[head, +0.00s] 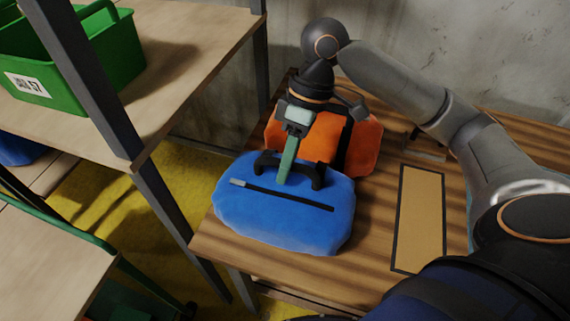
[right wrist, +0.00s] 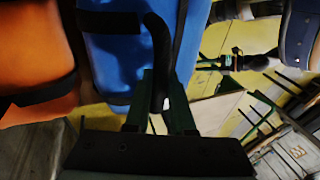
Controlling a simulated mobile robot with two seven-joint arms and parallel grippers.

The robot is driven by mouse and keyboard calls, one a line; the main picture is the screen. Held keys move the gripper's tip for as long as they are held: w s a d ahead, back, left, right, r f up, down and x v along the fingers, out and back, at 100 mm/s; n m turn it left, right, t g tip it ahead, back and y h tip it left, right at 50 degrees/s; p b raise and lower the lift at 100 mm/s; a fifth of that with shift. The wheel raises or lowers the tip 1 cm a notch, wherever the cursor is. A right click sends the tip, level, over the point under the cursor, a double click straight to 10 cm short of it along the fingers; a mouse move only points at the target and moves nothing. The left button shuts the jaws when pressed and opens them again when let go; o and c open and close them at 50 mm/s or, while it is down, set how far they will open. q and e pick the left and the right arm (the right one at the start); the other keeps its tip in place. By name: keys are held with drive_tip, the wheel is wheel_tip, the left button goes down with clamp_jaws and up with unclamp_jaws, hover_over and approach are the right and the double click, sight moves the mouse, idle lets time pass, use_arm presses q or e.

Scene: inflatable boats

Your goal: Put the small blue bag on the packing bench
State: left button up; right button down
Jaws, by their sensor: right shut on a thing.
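The small blue bag (head: 283,218) is at the left end of the wooden packing bench (head: 375,215), with a dark zip line across the side facing me. Its left side reaches to or past the bench's edge; I cannot tell whether its underside touches the top. My right gripper (head: 285,178) comes down over it and is shut on its black handle. In the right wrist view the fingers (right wrist: 162,112) close around the handle, with the blue bag (right wrist: 122,50) beyond. My left gripper is not in view.
An orange bag (head: 367,147) with a black strap stands on the bench right behind the blue bag. A black-bordered tan panel (head: 420,219) lies to the right. Shelving (head: 190,55) with a green bin (head: 122,62) stands at the left, across a gap over yellow floor.

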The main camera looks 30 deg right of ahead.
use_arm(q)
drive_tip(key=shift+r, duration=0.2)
use_arm(e)
drive_tip(key=shift+r, duration=0.1)
drive_tip(key=c, duration=1.2)
unclamp_jaws()
drive_tip(key=o, duration=0.4)
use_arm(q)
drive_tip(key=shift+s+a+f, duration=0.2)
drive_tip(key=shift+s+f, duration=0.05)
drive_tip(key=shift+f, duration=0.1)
use_arm(e)
drive_tip(key=shift+o, duration=0.2)
drive_tip(key=p+v, duration=0.1)
drive_tip(key=v, duration=0.4)
drive_tip(key=shift+r, duration=0.35)
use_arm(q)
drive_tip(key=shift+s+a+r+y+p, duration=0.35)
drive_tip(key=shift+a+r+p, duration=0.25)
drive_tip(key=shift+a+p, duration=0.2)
use_arm(e)
drive_tip(key=v, duration=0.6)
drive_tip(key=shift+d, duration=0.2)
drive_tip(key=shift+r, duration=0.1)
